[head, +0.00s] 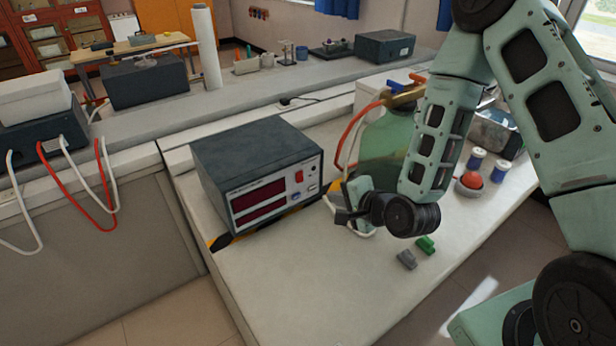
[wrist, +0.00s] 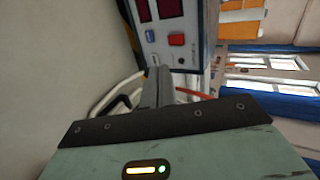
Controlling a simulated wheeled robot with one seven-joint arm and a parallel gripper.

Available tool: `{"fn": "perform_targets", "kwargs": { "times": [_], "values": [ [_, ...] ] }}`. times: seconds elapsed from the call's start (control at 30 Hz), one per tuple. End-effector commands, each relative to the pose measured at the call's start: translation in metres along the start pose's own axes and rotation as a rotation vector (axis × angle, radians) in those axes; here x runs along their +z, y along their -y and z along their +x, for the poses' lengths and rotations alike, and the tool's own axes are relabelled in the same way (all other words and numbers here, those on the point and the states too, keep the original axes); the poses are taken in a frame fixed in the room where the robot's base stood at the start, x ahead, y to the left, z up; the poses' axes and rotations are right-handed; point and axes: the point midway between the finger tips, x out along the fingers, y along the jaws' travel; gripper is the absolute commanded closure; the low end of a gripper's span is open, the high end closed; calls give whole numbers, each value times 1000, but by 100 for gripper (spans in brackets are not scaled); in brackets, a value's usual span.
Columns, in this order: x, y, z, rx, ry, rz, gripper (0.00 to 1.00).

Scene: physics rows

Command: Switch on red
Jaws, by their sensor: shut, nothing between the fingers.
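A dark grey instrument box (head: 252,165) stands on the white bench, with a light front panel. The panel has two dark red displays and a small red switch (head: 299,177) near its right side. In the wrist view the red switch (wrist: 176,39) shows on the panel, just beyond the fingertips. My gripper (head: 342,216) is in front of the panel's right part, shut and empty. In the wrist view its fingers (wrist: 158,78) are together and point towards the panel, apart from the switch as far as I can tell. Whether the switch is on or off is unclear.
A green bottle (head: 388,150) with red tubing stands behind my arm. A red ball-shaped item (head: 470,180) and blue-and-white spools stand to the right. A green block (head: 425,244) and a grey block (head: 406,259) lie near the bench's front edge. White cable lies beside the box.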

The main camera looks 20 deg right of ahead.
Motion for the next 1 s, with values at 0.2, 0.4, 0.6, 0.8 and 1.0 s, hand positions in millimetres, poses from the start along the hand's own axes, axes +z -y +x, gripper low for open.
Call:
{"fn": "perform_targets", "kwargs": {
  "times": [0.2,0.4,0.6,0.8,1.0],
  "values": [
    [0,-4,-10,-57,-28,22,100],
    [0,-5,-11,-71,-35,25,100],
    [0,-5,-10,-70,-35,24,100],
    [-1,-7,-6,-74,-35,23,100],
    [-2,-9,6,-75,-36,22,100]
  ]
}}
